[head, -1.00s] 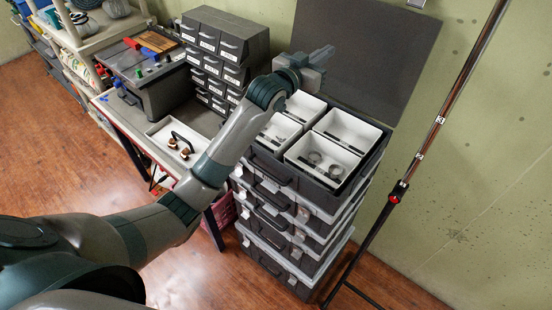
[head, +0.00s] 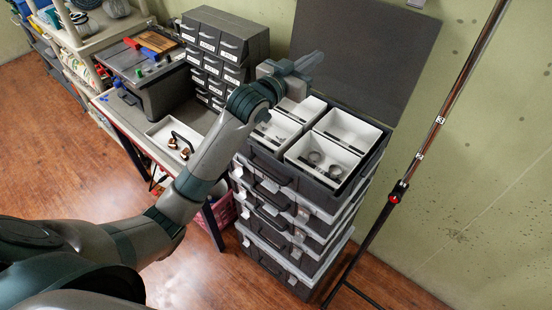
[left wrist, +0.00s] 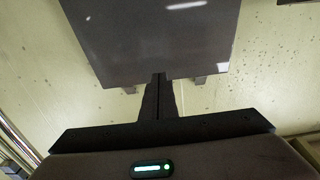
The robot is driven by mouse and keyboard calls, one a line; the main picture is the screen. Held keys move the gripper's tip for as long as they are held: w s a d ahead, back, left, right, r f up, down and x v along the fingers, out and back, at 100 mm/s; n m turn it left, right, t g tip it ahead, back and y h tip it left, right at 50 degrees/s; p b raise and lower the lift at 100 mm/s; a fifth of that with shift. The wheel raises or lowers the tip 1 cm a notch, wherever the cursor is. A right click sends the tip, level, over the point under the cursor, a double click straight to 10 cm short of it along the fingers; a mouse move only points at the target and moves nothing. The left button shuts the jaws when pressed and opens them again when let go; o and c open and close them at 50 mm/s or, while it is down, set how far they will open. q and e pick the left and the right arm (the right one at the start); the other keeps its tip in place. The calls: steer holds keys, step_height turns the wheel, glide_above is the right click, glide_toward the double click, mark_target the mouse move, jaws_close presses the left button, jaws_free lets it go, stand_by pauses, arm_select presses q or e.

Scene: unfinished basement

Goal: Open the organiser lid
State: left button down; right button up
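The organiser (head: 278,176) is the top dark case of a stack in the head view. Its dark grey lid (head: 365,50) stands raised at the back, leaning slightly toward the wall, and the compartments are uncovered. The lid also fills the top middle of the left wrist view (left wrist: 155,40). My left gripper (head: 314,60) is in front of the lid's left part, above the back-left bin. Its fingers (left wrist: 158,80) look closed together with nothing visible between them. I cannot tell whether they touch the lid. My right gripper is not in view.
White bins (head: 348,132) sit inside the organiser, some holding metal rings. A drawer cabinet (head: 222,50) and a bench with a white tray (head: 168,132) stand to the left. A dark pole (head: 440,115) rises at the right. The wooden floor (head: 50,150) is clear at left.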

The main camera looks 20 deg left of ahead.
arm_select(q)
steer(key=shift+s+a+r, duration=0.1)
steer(key=shift+s+a, duration=0.1)
steer(key=shift+s, duration=0.35)
steer(key=b+v, duration=0.3)
steer(key=v, duration=1.4)
steer(key=shift+s+b, duration=0.2)
steer(key=shift+b, duration=0.2)
